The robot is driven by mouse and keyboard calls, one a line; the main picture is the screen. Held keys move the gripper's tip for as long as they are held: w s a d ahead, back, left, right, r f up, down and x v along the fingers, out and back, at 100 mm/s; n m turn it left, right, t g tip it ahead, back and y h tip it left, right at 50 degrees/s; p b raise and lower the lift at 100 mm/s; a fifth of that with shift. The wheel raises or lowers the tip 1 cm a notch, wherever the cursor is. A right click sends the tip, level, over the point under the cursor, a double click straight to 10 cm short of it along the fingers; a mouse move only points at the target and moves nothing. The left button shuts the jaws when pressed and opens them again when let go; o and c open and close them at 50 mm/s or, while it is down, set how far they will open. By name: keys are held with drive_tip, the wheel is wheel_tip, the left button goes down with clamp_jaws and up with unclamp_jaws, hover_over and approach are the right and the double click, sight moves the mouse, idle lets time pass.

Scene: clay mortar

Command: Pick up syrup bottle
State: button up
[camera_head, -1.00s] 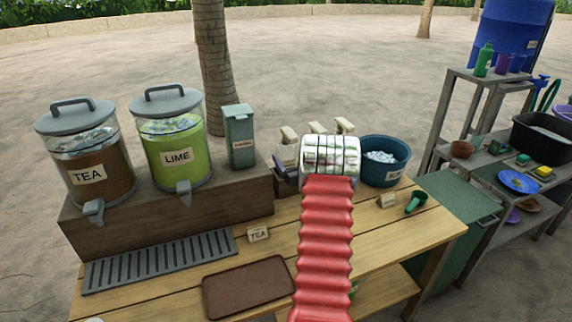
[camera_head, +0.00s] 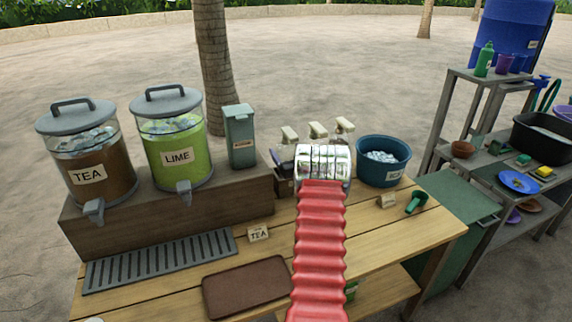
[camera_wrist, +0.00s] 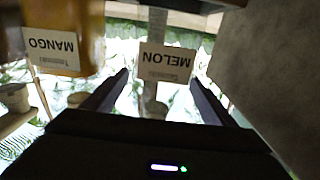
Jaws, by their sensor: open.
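Several syrup bottles stand behind my arm in the head view; three cream pump tops show, the left (camera_head: 289,133), middle (camera_head: 318,130) and right (camera_head: 344,125). Their bodies are mostly hidden by my arm. The wrist view shows labels upside down: an orange bottle marked MANGO (camera_wrist: 85,20) at the upper left and a MELON label (camera_wrist: 165,62) near the middle. My gripper (camera_wrist: 158,82) is open, with its two dark fingers apart and the MELON label between and beyond their tips. I see nothing held; I cannot tell how near the melon bottle is.
A blue ice tub (camera_head: 384,160) stands right of the bottles. A grey-green box (camera_head: 239,137) and the lime dispenser (camera_head: 175,150) stand to the left. A brown tray (camera_head: 247,287) and a TEA card (camera_head: 258,234) lie on the wooden table (camera_head: 385,235). A green scoop (camera_head: 416,202) lies at right.

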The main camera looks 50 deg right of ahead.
sight(287, 129)
drive_tip(key=shift+c, duration=0.4)
drive_tip(key=c, duration=1.4)
drive_tip(key=shift+r, duration=0.15)
wheel_tip(287, 129, up, 10)
drive_tip(key=shift+f, duration=0.1)
